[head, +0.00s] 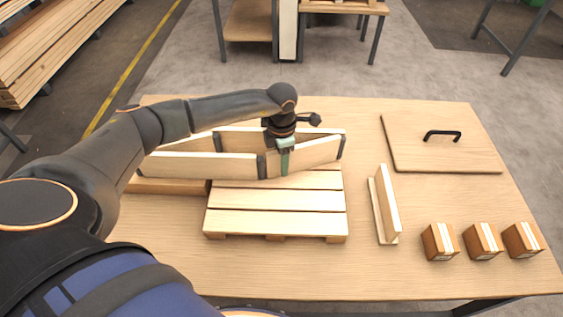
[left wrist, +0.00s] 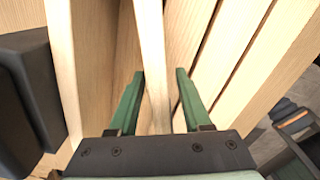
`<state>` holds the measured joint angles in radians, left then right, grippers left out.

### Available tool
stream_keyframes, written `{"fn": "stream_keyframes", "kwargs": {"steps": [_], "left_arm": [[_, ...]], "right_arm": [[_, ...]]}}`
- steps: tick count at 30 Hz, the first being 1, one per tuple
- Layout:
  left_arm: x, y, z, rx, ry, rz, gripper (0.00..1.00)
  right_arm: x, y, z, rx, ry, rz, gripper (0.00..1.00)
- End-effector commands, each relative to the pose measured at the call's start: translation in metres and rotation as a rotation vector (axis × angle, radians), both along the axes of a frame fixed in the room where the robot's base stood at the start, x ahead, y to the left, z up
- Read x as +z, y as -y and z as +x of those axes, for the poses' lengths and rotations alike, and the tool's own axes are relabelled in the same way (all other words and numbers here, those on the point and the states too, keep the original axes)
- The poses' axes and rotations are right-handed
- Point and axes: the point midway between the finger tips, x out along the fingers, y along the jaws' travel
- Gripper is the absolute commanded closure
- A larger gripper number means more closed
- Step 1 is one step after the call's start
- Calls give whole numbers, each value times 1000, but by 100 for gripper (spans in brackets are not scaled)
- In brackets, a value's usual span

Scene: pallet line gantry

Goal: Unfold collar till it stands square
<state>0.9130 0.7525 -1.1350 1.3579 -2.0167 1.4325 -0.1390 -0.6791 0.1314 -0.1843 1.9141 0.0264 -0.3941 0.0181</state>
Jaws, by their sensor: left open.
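The wooden collar (head: 200,166) stands on edge as a narrow, partly folded loop with dark hinges. Its right part is over the back of the slatted pallet (head: 276,222), its left part over a low wooden piece. My left gripper (head: 284,165) is at the near right panel, just right of the middle hinge. In the left wrist view, the open green fingers (left wrist: 158,95) are on either side of a panel edge (left wrist: 150,50), with gaps showing beside it. The gripper hides part of the panel. My right gripper is not in view.
A wooden lid (head: 440,155) with a black handle lies at the back right. An L-shaped wooden piece (head: 386,205) stands right of the pallet. Three small boxes (head: 481,241) sit in a row at the front right. The table front (head: 270,270) is clear.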

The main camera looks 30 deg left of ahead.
Motion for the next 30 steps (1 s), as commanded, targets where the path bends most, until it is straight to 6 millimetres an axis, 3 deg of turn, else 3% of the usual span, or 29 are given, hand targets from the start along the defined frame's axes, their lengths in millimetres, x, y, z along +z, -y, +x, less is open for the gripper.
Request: {"fn": "stream_keyframes", "kwargs": {"steps": [11, 24, 30], "left_arm": [[-8, 1, 0, -1, -1, -1, 51], [-8, 0, 0, -1, -1, -1, 98], [-8, 0, 0, -1, -1, -1, 100]], "right_arm": [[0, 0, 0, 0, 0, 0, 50], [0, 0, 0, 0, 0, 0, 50], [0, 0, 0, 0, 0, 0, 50]]}}
